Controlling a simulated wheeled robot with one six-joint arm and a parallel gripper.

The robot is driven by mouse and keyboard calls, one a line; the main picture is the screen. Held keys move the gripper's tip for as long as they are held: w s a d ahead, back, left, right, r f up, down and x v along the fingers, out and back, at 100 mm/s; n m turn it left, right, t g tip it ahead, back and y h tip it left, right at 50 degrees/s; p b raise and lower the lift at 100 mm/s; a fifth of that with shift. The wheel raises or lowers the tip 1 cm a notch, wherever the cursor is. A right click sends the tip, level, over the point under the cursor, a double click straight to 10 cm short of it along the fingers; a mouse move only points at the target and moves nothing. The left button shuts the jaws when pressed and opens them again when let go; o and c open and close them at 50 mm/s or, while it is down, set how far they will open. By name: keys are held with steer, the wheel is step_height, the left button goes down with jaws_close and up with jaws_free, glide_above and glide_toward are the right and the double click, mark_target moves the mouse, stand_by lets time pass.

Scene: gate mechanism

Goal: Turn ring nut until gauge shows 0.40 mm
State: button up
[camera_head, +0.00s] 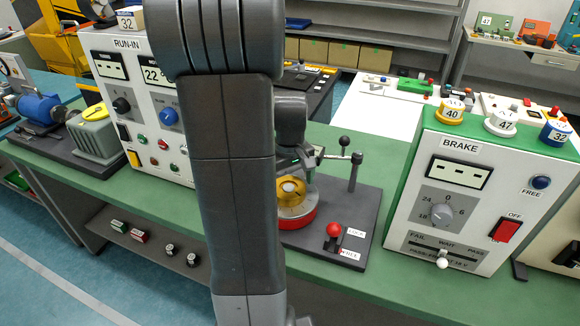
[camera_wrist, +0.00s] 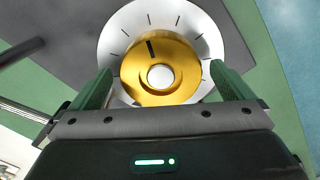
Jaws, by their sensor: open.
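The gold ring nut (camera_wrist: 185,68) has a dark mark at its upper left and a pale round centre. It lies in front of a silver-white disc (camera_wrist: 125,28) with black tick marks. My gripper (camera_wrist: 160,82) is open, with one green finger on each side of the nut; I cannot tell whether either touches it. In the head view the nut (camera_head: 292,186) sits above a red round base (camera_head: 298,221), beside my arm, which partly covers the fixture. My gripper (camera_head: 300,160) is just above it there. I can make out no gauge reading in mm.
A dark plate (camera_head: 355,205) carries the fixture, a red-knobbed lever (camera_head: 334,230) and a post with black knobs (camera_head: 354,172). The BRAKE box (camera_head: 455,190) stands to the right and the RUN-IN box (camera_head: 135,120) to the left, on a green bench (camera_head: 375,275).

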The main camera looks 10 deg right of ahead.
mark_target(290, 188)
step_height(290, 188, up, 13)
stand_by(0.3)
stand_by(0.4)
step_height(290, 188, down, 14)
steer(key=shift+r, duration=0.15)
stand_by(0.4)
steer(key=shift+r, duration=0.1)
